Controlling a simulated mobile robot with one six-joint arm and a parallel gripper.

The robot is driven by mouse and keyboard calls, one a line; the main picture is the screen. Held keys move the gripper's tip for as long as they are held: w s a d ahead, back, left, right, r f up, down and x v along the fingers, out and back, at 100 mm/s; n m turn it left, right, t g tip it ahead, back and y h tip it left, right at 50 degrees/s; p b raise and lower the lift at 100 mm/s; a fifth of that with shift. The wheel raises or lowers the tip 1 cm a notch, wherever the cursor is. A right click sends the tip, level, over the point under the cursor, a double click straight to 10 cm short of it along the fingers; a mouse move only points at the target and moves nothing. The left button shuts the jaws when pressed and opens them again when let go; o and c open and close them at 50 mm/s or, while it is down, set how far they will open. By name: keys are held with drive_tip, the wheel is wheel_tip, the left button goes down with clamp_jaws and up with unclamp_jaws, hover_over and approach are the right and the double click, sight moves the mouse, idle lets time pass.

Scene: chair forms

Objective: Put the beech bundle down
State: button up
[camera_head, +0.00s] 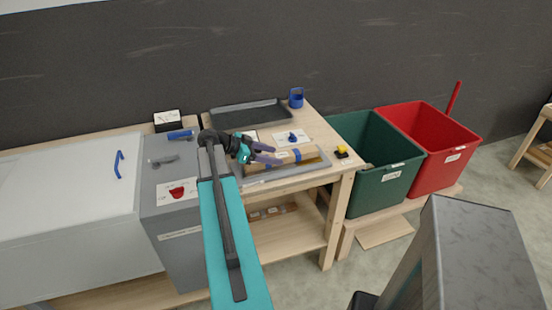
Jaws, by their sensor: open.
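The beech bundle (311,153) is a pale wooden bundle with a blue band near its right end. It lies lengthwise in a shallow grey tray (292,174) at the front of the wooden workbench. My gripper (277,155) is open. Its two purple-grey fingers are at the left part of the bundle, over or around it; I cannot tell if they touch it. My arm and gripper hide the bundle's left end.
A dark tray (248,114) and a blue holder (296,98) stand behind on the bench. A white card with a blue item (292,137) lies behind the bundle. A yellow-black block (342,152) sits right. Green (370,165) and red (430,140) bins stand beyond.

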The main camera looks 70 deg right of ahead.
drive_tip(key=b+v, duration=0.2)
drive_tip(key=v, duration=0.7)
drive_tip(key=shift+w+a+r, duration=0.15)
drive_tip(key=shift+w+a, duration=0.05)
drive_tip(key=shift+w, duration=0.05)
drive_tip(key=shift+s, duration=0.1)
idle(0.4)
